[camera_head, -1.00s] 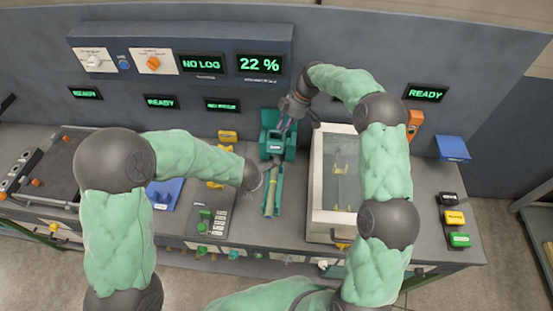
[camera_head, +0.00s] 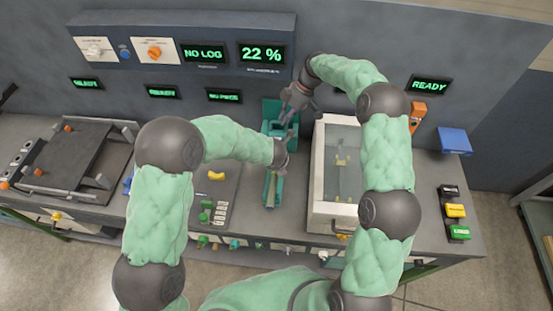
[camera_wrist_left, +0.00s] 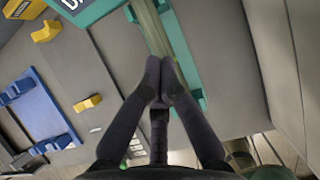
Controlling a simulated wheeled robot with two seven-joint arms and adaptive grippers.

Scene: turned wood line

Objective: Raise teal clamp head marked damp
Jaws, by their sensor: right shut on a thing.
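The teal clamp head (camera_head: 271,113) stands at the back of the bench, in the middle. In the left wrist view part of a teal block with a cut-off dark label starting with "D" (camera_wrist_left: 98,10) shows at the top. My right gripper (camera_head: 288,116) reaches down onto the clamp head from the back right and is shut on it; its fingertips are small and partly hidden. A pale wooden rod (camera_wrist_left: 150,25) lies along a teal bed (camera_wrist_left: 185,50) in front of the head. My left gripper (camera_wrist_left: 165,90) has its fingertips together over the rod; no gap shows between them.
A white-framed case with a clear top (camera_head: 318,200) stands close on the right. A dark tray (camera_head: 80,160) is at the far left. A blue bracket (camera_wrist_left: 40,110) and yellow blocks (camera_wrist_left: 88,103) lie left of the rod. The bench's right side has coloured buttons (camera_head: 455,210).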

